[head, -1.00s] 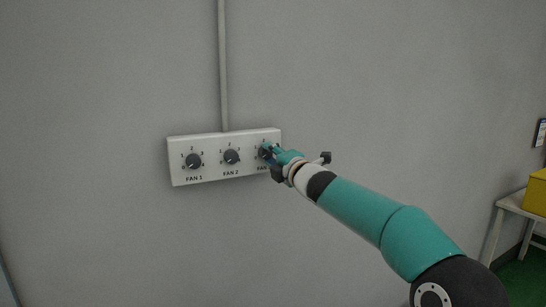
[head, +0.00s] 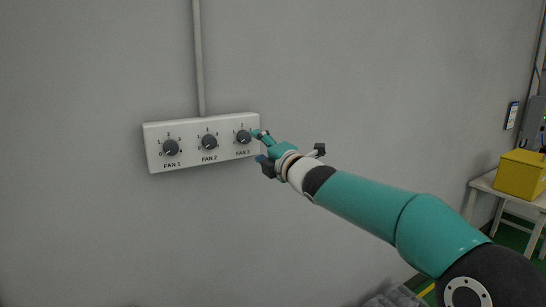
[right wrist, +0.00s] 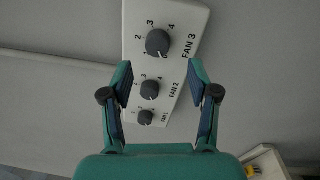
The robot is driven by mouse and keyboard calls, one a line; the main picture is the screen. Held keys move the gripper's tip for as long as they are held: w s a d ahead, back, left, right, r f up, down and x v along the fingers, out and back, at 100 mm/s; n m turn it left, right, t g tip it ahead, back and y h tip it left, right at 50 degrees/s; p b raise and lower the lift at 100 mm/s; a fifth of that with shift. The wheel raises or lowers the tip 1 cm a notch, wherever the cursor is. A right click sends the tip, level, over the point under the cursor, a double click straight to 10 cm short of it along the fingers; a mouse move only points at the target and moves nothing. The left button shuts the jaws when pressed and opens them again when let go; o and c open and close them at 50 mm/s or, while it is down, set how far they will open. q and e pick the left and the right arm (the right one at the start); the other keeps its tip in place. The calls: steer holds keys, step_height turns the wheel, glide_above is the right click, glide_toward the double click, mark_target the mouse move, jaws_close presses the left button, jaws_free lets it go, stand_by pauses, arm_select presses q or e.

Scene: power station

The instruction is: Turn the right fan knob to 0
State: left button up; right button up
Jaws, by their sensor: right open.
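The white panel (head: 226,157) on the wall carries a row of dark round knobs. The right one, the FAN 3 knob (head: 243,137), also shows in the right wrist view (right wrist: 158,42); there its pale mark appears to point to the lower right, around the 0 position. My right gripper (head: 261,147) is teal and open, just right of the panel, apart from the knob. In the right wrist view, its fingers (right wrist: 160,75) stand spread and empty, with the FAN 3 knob beyond their tips. My left gripper is out of view.
The FAN 1 knob (head: 171,147) and FAN 2 knob (head: 209,142) are left of the FAN 3 knob. A pipe (head: 199,60) rises from the panel. A yellow box (head: 520,175) sits on a white table (head: 484,183) at far right. The wall around the panel is clear.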

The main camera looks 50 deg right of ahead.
steer(key=v, duration=0.6)
steer(key=shift+f, duration=0.15)
